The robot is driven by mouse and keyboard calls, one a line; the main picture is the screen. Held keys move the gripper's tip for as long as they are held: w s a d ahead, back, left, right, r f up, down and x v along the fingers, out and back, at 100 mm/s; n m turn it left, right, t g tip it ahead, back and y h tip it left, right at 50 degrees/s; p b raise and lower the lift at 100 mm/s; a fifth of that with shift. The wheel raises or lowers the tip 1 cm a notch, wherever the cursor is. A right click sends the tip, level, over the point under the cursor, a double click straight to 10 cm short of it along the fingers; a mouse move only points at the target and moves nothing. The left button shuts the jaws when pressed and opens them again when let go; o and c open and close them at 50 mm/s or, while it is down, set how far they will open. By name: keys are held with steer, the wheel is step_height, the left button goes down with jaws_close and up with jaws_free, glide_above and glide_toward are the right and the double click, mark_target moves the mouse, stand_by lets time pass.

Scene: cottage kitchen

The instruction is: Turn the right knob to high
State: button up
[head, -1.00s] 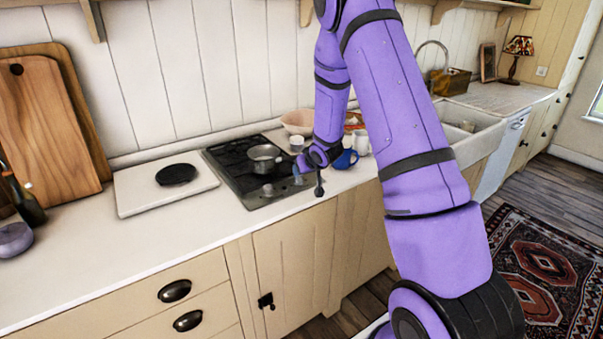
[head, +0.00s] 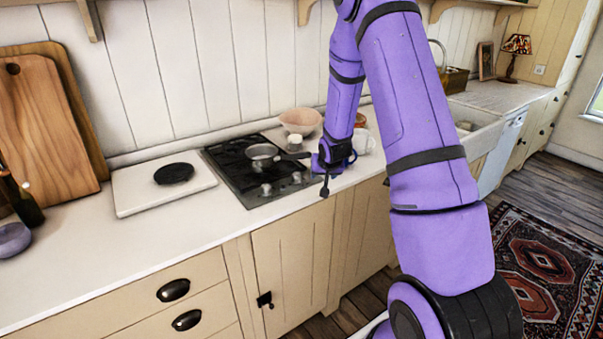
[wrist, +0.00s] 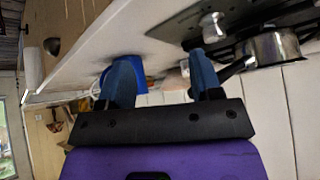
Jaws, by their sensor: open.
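The right knob (head: 297,177) is a small grey knob at the front right of the black hob (head: 237,180). The left knob (head: 266,188) is beside it. In the wrist view the right knob (wrist: 212,27) stands just beyond the tip of the right-hand blue finger, outside the gap between the fingers. My gripper (wrist: 160,57) is open and empty, its fingers apart. In the head view my gripper (head: 318,163) is just right of the hob, and its fingers are mostly hidden. I cannot read the knob's setting.
A metal pan (head: 263,155) sits on the hob, its dark handle reaching right toward my gripper. A blue mug (wrist: 137,66) shows behind the left-hand finger in the wrist view. A pink bowl (head: 300,121) stands behind. A white board (head: 140,190) lies left of the hob.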

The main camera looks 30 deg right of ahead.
steer(key=s+d+f+m+g+y, duration=0.1)
steer(key=s+d+f+m+g, duration=0.15)
steer(key=s+f+m, duration=0.3)
steer(key=m+t+y, duration=0.8)
steer(key=m, duration=1.1)
glide_toward(298, 174)
steer(key=shift+s+d+r+g, duration=0.2)
steer(key=shift+s+d+g, duration=0.05)
steer(key=shift+s, duration=0.45)
steer(key=shift+w+r, duration=0.1)
steer(key=shift+w, duration=0.3)
steer(key=x, duration=1)
steer(key=shift+a, duration=0.1)
